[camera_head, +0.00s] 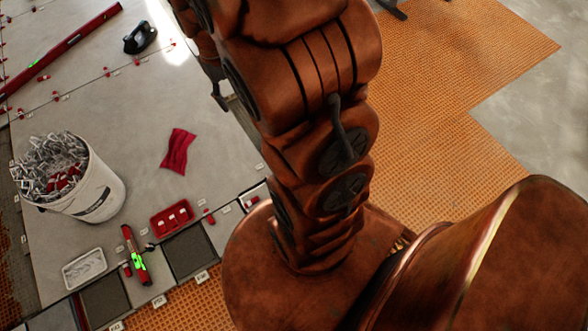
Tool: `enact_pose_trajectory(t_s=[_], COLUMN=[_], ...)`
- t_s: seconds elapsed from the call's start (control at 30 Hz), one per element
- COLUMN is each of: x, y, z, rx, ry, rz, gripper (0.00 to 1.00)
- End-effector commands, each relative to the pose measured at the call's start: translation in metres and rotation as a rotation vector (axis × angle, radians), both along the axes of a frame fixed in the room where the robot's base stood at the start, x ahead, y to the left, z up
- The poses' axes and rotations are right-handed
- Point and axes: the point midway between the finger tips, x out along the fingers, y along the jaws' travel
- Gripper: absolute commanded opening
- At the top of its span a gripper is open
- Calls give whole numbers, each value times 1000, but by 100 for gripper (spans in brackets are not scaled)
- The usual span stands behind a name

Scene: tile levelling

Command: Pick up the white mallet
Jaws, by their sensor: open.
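I do not see a white mallet in the camera_head view; my arm crosses the middle of the picture and hides part of the floor. My arm runs up out of the top edge, and I cannot make out my gripper. A white bucket (101,194) stands at the left, heaped with grey and red levelling clips (48,165).
A red cloth (178,151), a red tray (171,218), a white tray (84,269) and a red-green tool (134,256) lie on the grey tiles. A black suction handle (140,37) and a long red level (62,48) lie farther off. Orange matting (460,60) is clear at right.

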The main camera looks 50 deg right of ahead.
Motion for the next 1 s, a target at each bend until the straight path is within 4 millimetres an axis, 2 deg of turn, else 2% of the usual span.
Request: enact_pose_trajectory(t_s=[0.03,0.27,0.5,0.87,1.0], x=[6,33,54,73,75], y=[-9,-47,-87,-144,-164], z=[-21,-79,-147,-257,-303], rx=[-1,-13,-22,-26,-24], ry=[4,-4,-11,-23,-28], rz=[-8,-31,-48,-71,-78], gripper=[54,54,54,54,54])
